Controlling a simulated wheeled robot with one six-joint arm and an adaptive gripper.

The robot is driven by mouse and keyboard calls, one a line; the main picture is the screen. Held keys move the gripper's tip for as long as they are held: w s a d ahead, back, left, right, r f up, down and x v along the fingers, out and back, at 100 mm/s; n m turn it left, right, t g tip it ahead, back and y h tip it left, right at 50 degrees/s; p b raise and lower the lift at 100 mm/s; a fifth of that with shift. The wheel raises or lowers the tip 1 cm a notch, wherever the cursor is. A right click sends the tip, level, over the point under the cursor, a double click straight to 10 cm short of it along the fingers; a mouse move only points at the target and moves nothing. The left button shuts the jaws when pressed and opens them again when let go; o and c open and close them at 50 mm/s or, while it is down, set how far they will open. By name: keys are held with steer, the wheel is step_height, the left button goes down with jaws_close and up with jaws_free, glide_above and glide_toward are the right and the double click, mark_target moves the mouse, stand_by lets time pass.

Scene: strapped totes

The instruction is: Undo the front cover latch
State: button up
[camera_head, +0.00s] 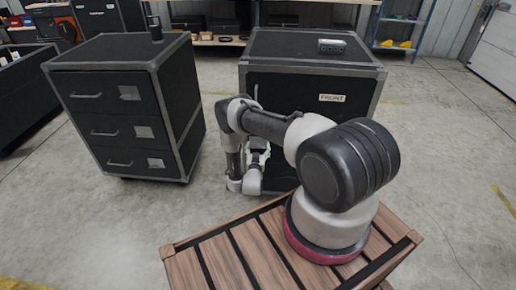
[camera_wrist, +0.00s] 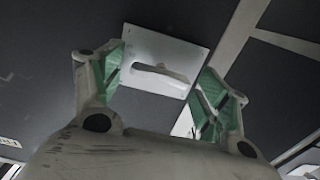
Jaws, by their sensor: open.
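The black case with a grey metal frame (camera_head: 350,80) stands behind my arm in the head view, with a white "FRONT" label (camera_head: 332,98) on its front face. In the wrist view the latch is a pale plate (camera_wrist: 168,45) with a raised grip bar (camera_wrist: 160,73) on a dark panel. My gripper (camera_wrist: 167,70) is open, its two green-padded fingers on either side of the bar. I cannot tell whether they touch it. In the head view my gripper (camera_head: 259,152) is low at the case front, and the latch is hidden behind my arm.
A black drawer cabinet (camera_head: 110,105) with several handles stands to the left, a dark cup (camera_head: 155,28) on top. Shelves stand at the back. The concrete floor (camera_head: 450,150) on the right is clear.

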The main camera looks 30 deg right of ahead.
steer(key=shift+w+d, duration=0.3)
steer(key=shift+w, duration=0.15)
steer(key=c, duration=1)
steer(key=shift+c, duration=0.2)
steer(key=shift+n, duration=0.4)
steer(key=n, duration=0.8)
steer(key=shift+a, duration=0.1)
steer(key=n, duration=0.5)
steer(key=shift+f, duration=0.1)
steer(key=shift+n, duration=2)
steer(key=shift+f, duration=0.1)
